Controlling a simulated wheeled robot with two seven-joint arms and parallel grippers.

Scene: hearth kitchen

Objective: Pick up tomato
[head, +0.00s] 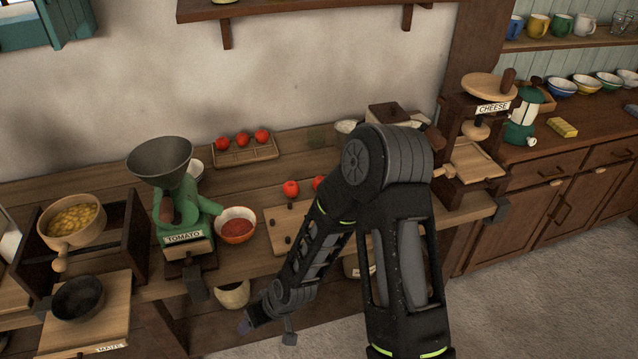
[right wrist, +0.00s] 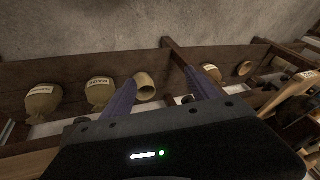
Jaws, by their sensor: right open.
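Three red tomatoes (head: 242,139) sit in a shallow wooden tray (head: 245,155) at the back of the counter. My right gripper (head: 266,331) is low in front of the counter's edge, apart from every tomato. In the right wrist view its two fingers (right wrist: 165,88) are spread with nothing between them; sacks and a pot lie beyond. No tomato is clear there. My left gripper is not in view.
A green mill labelled TOMATO (head: 180,215) stands left of a bowl of red sauce (head: 237,230). A pan of yellow food (head: 72,220) is at the left. A cheese press (head: 480,130) stands at the right. Sacks (right wrist: 100,92) rest on a low shelf.

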